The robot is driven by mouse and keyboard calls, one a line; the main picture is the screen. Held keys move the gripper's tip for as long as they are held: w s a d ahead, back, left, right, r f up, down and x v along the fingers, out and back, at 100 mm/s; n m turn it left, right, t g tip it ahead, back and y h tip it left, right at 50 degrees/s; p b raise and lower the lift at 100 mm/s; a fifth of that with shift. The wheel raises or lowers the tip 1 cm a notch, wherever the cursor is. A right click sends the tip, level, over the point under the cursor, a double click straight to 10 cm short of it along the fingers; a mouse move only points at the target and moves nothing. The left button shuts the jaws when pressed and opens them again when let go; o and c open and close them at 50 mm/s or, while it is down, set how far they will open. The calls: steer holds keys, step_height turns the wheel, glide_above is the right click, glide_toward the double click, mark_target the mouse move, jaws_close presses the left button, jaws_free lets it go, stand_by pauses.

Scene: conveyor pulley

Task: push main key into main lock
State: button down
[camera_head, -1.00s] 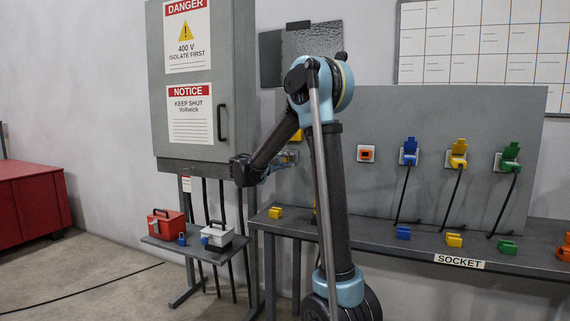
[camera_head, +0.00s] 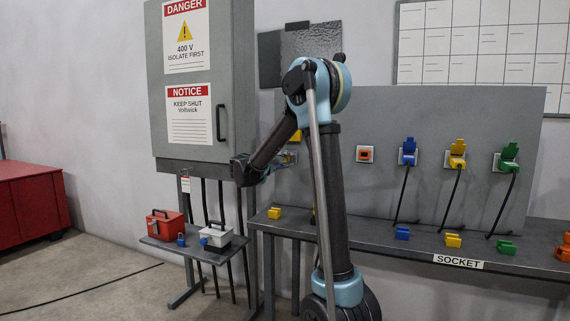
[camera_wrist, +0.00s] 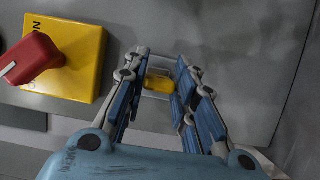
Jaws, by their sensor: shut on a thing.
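My gripper (camera_head: 289,158) is at the grey panel, left of my arm's column. In the wrist view its blue fingers (camera_wrist: 161,72) are shut on a small yellow piece, which I take to be the main key (camera_wrist: 160,84). The main lock appears as a pale plate edge (camera_wrist: 158,69) around the key's far end, against the panel. How far the key sits in it cannot be told. In the head view my gripper and arm hide the key and lock.
A yellow switch box (camera_wrist: 88,62) with a red handle (camera_wrist: 32,58) is close left of the fingers in the wrist view. The bench (camera_head: 388,240) carries coloured blocks. A grey cabinet (camera_head: 190,120) stands left. Right of the fingers, the panel is clear.

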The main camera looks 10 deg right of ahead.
steer(key=c, duration=1.2)
jaws_free()
steer(key=shift+w, duration=0.1)
steer(key=o, duration=0.4)
steer(key=shift+c, duration=0.2)
steer(key=o, duration=0.4)
steer(key=o, duration=0.4)
steer(key=shift+o, duration=0.2)
